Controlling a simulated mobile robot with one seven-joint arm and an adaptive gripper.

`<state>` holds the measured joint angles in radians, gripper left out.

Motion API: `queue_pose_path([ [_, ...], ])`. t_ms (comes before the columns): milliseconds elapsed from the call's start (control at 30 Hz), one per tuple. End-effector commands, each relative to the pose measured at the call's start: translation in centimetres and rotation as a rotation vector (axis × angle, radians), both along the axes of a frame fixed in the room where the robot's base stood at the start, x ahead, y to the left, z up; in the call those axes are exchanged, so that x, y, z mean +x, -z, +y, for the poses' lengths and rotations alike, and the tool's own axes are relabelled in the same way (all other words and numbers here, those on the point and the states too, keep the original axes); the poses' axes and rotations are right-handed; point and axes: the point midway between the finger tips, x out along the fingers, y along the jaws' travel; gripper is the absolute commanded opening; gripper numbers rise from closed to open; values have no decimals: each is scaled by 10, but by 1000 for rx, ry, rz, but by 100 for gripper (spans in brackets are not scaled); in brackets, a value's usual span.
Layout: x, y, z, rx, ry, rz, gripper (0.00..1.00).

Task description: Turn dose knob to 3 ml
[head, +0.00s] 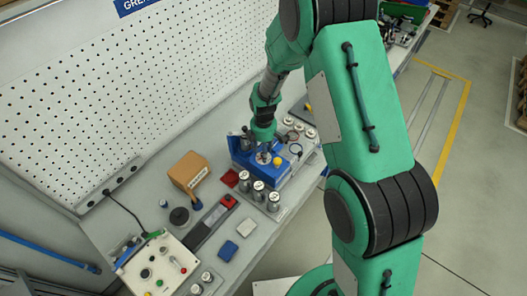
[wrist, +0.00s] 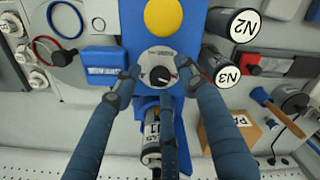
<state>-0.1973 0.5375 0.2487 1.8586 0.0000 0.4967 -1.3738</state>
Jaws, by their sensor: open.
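The dose knob (wrist: 160,75) is a round grey dial with a dark centre and a small pointer, on a blue device (wrist: 139,35) with a large yellow button (wrist: 163,17). My gripper (wrist: 160,88) is open, its dark blue fingers spread around the near side of the dial. Whether any fingertip touches the dial I cannot tell. The dial's small markings are too blurred to read. In the head view the gripper (head: 265,152) hangs down over the blue device (head: 285,176) and partly hides the knob.
Canisters N2 (wrist: 238,25) and N3 (wrist: 224,72) stand close on the right; another canister (wrist: 151,130) is partly behind the fingers. A blue box (wrist: 103,68) lies left. A cardboard box (head: 188,170) and control box (head: 160,265) share the bench. A perforated wall panel (head: 120,80) rises behind.

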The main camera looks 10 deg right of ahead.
Motion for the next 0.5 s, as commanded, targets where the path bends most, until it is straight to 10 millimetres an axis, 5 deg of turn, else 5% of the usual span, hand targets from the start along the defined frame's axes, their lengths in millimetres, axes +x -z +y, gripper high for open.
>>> queue_pose_path([
  [333,0,2,0,0,0,0,42],
  [500,0,1,0,0,0,0,8],
])
